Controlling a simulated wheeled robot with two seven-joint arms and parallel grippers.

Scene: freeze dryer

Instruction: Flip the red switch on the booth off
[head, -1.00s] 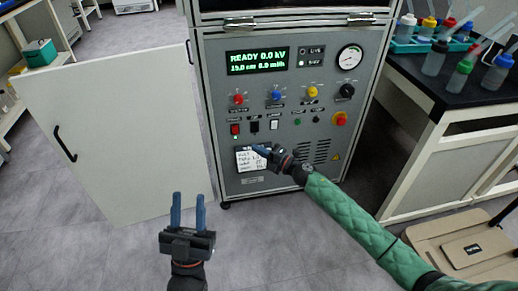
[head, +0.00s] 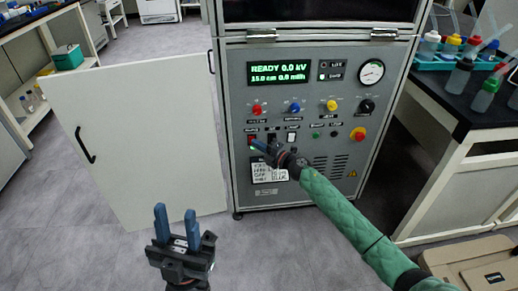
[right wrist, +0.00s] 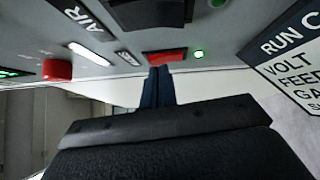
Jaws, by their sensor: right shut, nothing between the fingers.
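The red switch (head: 251,138) is at the left of the lower row on the grey booth's front panel (head: 285,80). In the right wrist view the red switch (right wrist: 164,55) has a lit green light (right wrist: 198,54) beside it. My right gripper (head: 257,145) is shut and empty, its tips at the switch's lower edge. In the right wrist view the shut fingers (right wrist: 158,72) point at the switch; I cannot tell whether they touch it. My left gripper (head: 175,212) is open and empty, low in front of the white open door (head: 140,140).
Beside the red switch are a black switch (head: 272,137) and a white one (head: 292,137). Coloured knobs sit above, and a red emergency button (head: 358,134) is at the right. A paper label (head: 270,172) hangs below. A bench with bottles (head: 480,100) stands at the right.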

